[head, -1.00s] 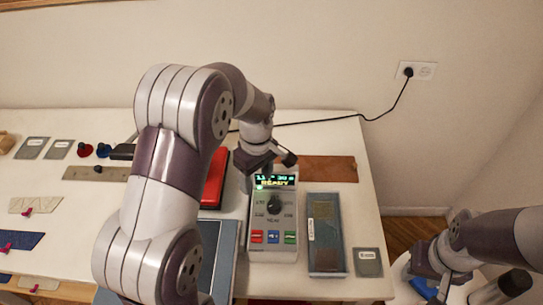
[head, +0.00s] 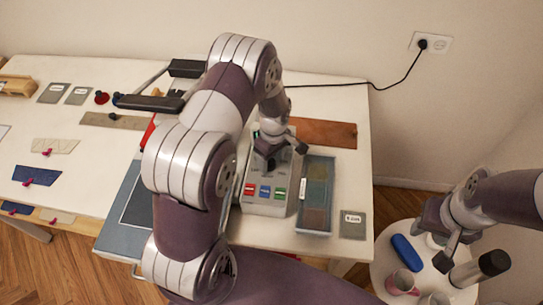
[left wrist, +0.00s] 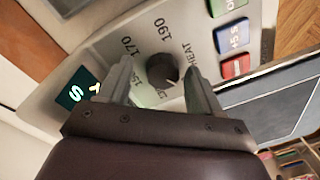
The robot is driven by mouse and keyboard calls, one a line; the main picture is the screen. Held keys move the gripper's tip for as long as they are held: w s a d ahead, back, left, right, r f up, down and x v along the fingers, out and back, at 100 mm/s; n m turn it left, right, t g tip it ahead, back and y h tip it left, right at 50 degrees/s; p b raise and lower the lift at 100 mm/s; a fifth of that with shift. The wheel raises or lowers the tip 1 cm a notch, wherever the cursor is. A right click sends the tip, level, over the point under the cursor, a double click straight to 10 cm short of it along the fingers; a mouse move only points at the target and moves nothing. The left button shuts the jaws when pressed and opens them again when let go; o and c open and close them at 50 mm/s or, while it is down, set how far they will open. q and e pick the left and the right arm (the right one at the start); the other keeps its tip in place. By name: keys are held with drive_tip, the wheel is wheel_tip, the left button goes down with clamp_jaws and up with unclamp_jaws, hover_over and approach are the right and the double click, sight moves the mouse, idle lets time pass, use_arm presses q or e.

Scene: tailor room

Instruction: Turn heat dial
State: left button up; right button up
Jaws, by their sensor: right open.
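The grey control box (head: 262,208) stands on the white table, with red, blue and green buttons on its front. Its black heat dial (left wrist: 162,70) shows in the left wrist view, among printed numbers such as 170 and 190. My left gripper (head: 270,160) is over the box in the head view and hides the dial there. In the left wrist view my left gripper (left wrist: 158,82) is open, one finger on each side of the dial, with gaps visible. The lit display (left wrist: 76,92) is partly cut off by my gripper. My right gripper (head: 436,240) is empty above the round stool.
A tray of swatches (head: 316,196) lies close to the right of the box. A brown strip (head: 325,133) lies behind it. The round stool (head: 380,262) holds a blue object (head: 406,252) and cups. A grey card (head: 352,225) lies near the table's right edge.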

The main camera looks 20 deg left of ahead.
use_arm(q)
drive_tip(key=shift+a, duration=0.1)
drive_tip(key=c, duration=0.5)
drive_tip(key=shift+a+f, duration=0.15)
drive_tip(key=shift+a, duration=0.15)
drive_tip(key=c, duration=0.4)
drive_tip(key=shift+a, duration=0.2)
drive_tip(key=shift+c, duration=0.2)
drive_tip(key=shift+d, duration=0.15)
use_arm(e)
drive_tip(key=shift+w+a, duration=0.1)
drive_tip(key=shift+a, duration=0.4)
drive_tip(key=shift+a, duration=0.1)
